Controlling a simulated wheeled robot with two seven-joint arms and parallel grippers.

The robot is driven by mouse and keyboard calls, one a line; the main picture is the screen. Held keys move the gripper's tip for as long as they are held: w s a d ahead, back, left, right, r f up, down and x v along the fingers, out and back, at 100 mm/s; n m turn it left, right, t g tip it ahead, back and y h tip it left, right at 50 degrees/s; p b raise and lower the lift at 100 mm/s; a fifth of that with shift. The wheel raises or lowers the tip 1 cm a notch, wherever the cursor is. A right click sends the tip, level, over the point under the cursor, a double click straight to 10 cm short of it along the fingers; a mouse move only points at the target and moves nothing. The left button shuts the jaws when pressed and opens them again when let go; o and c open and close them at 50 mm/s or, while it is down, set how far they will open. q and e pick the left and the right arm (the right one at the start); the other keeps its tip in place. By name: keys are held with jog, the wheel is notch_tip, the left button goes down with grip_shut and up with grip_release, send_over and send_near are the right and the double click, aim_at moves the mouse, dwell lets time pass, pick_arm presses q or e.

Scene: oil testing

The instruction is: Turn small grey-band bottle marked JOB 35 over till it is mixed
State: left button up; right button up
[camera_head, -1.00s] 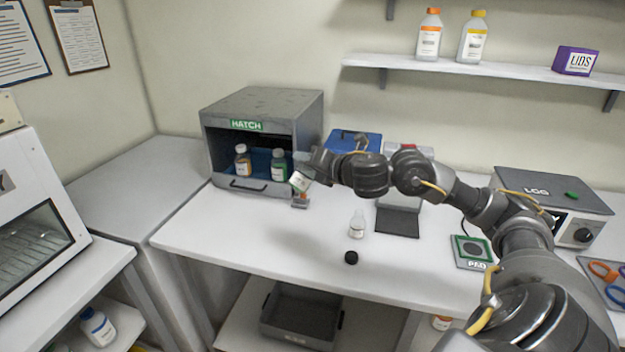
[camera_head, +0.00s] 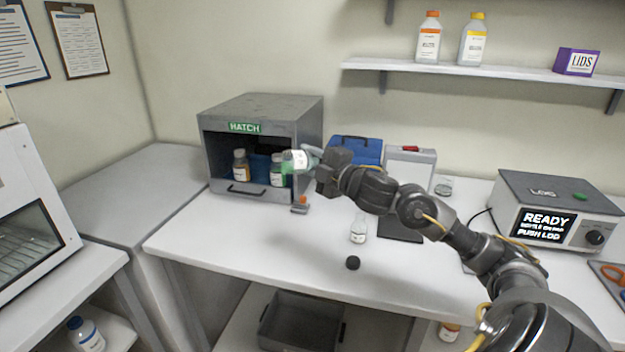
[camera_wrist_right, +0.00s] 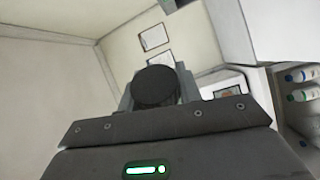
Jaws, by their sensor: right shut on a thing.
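A small bottle (camera_head: 295,160) with a white label is in my right gripper (camera_head: 313,160), held in the air before the hatch opening. In the head view it lies tilted close to level, its outer end pale green. Its marking is too small to read, and I cannot make out a grey band. In the right wrist view a dark round end (camera_wrist_right: 155,87) shows between the fingers of my right gripper, which is shut on the bottle. My left gripper is not in view.
A display box (camera_head: 550,200) reads READY.

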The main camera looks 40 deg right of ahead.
jog(key=shift+s+a+r, duration=0.1)
jog(key=shift+r, duration=0.05)
jog(key=m, duration=0.2)
jog(key=shift+m+t, duration=0.3)
jog(key=shift+t, duration=0.1)
jog(key=m, duration=0.2)
jog(key=m+t+h+p, duration=0.1)
jog(key=m, duration=0.2)
jog(key=shift+h, duration=0.3)
jog(key=n+g+y, duration=0.1)
jog(key=n, duration=0.3)
jog(key=n+p, duration=0.1)
jog(key=n, duration=0.2)
jog(key=shift+n+g+y, duration=0.4)
